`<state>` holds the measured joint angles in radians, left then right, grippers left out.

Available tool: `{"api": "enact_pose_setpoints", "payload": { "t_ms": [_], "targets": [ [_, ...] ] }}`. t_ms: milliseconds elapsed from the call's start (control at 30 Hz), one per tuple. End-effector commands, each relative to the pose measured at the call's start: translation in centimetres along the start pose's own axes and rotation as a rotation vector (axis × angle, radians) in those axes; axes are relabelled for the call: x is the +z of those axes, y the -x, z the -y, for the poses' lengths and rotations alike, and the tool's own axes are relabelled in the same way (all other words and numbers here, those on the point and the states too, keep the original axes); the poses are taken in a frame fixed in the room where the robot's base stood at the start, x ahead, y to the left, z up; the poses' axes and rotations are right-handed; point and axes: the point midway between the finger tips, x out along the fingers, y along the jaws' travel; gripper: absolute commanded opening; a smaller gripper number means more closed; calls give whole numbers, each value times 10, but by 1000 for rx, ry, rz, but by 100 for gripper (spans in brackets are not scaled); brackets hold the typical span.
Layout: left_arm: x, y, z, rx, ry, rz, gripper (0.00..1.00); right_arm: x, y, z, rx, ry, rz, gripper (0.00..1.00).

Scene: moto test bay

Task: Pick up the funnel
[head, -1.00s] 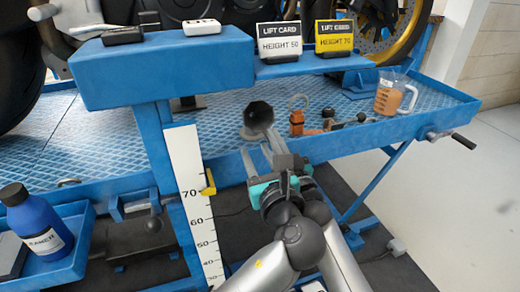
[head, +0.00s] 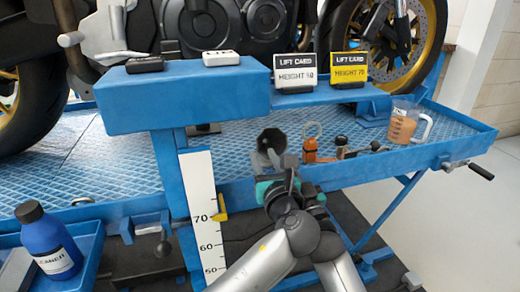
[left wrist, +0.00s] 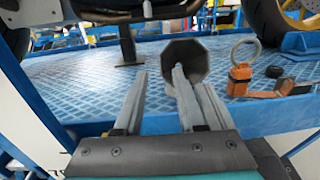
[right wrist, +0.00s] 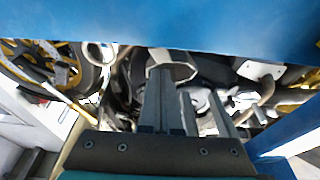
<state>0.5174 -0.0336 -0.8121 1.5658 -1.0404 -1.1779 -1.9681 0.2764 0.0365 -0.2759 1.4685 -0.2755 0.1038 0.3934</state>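The funnel (head: 272,140) is dark grey with an eight-sided mouth. It is at the front part of the blue lift deck, and its mouth shows to the head camera. My left gripper (head: 279,168) is right in front of it. In the left wrist view the funnel (left wrist: 185,58) lies beyond the fingertips (left wrist: 160,80), toward the right finger, which overlaps its lower edge. The left fingers are apart; I see no firm hold, and any contact is unclear. My right gripper (right wrist: 180,95) shows only in its wrist view, below a blue beam. Its finger spacing is hard to read there.
An orange ringed tool (head: 311,150) stands just right of the funnel. A jug (head: 404,125) of brown liquid is farther right. A height scale (head: 201,210) stands left of my left arm; a blue bottle (head: 50,245) is lower left.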

Motion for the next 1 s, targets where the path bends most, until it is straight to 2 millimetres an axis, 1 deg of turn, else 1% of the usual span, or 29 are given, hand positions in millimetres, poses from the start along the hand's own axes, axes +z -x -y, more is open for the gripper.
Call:
{"api": "enact_pose_setpoints", "payload": {
  "t_ms": [33, 100, 300, 500, 767, 1000],
  "targets": [
    [1, -9, 0, 2, -3, 2, 39, 0, 0, 0, 0, 0, 0, 0],
    [1, -20, 0, 1, -2, 2, 39, 0, 0, 0, 0, 0, 0, 0],
    [0, -41, 0, 1, -1, 1, 39, 0, 0, 0, 0, 0, 0, 0],
    [0, -48, 0, -1, 1, 0, 39, 0, 0, 0, 0, 0, 0, 0],
    [0, -48, 0, -1, 1, 0, 39, 0, 0, 0, 0, 0, 0, 0],
    [0, -48, 0, -1, 1, 0, 13, 0, 0, 0, 0, 0, 0, 0]
  ]
}}
